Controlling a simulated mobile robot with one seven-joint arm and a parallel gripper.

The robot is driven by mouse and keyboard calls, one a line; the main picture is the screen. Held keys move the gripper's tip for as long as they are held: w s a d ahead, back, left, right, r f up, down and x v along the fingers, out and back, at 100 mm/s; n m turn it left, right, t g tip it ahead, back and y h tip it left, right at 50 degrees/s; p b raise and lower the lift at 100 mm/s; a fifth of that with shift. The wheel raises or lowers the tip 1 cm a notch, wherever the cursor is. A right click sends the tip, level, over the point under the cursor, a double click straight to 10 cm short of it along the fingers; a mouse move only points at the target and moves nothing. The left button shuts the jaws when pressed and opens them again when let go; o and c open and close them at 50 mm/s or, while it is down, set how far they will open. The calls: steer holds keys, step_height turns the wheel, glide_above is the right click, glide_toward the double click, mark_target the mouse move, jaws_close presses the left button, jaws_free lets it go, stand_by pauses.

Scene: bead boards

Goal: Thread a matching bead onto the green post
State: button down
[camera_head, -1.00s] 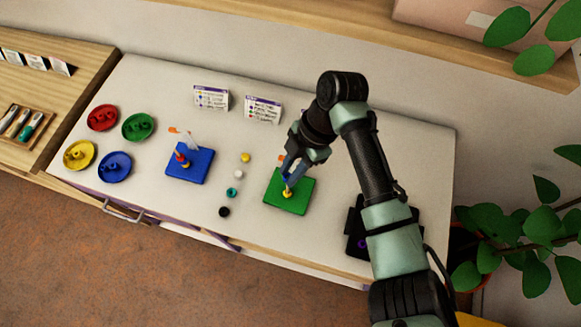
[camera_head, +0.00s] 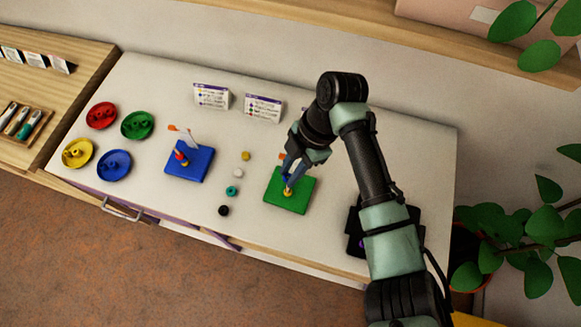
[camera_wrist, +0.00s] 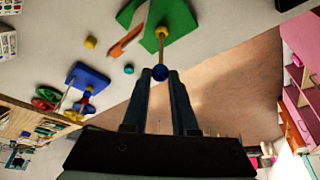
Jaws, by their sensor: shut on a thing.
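The green board (camera_head: 302,194) lies on the bench below my gripper (camera_head: 290,180), with a yellow bead (camera_head: 287,192) low on its post. In the wrist view, my gripper (camera_wrist: 162,73) is shut on a blue bead (camera_wrist: 160,74) at its fingertips. The post (camera_wrist: 161,52) runs from the yellow bead (camera_wrist: 161,31) on the green board (camera_wrist: 175,18) toward the blue bead. The blue bead appears at the post's free end; I cannot tell whether the post has entered its hole. My fingers partly hide the post in the head view.
Loose yellow (camera_head: 246,155), white (camera_head: 238,174), teal (camera_head: 231,190) and black (camera_head: 223,210) beads lie left of the green board. A blue board (camera_head: 199,167) with a beaded post and flag stands farther left. Red (camera_head: 102,115), green, yellow and blue dishes are at the far left.

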steer(key=shift+f, duration=0.35)
stand_by(0.4)
steer(key=shift+f+b, duration=0.85)
steer(key=shift+b, duration=0.1)
steer(key=c, duration=0.6)
jaws_free()
steer(key=b+v, duration=0.1)
steer(key=v, duration=0.6)
steer(key=shift+d+r+b, duration=0.1)
steer(key=shift+r+b, duration=0.2)
steer(key=shift+b, duration=0.05)
steer(key=shift+f, duration=0.1)
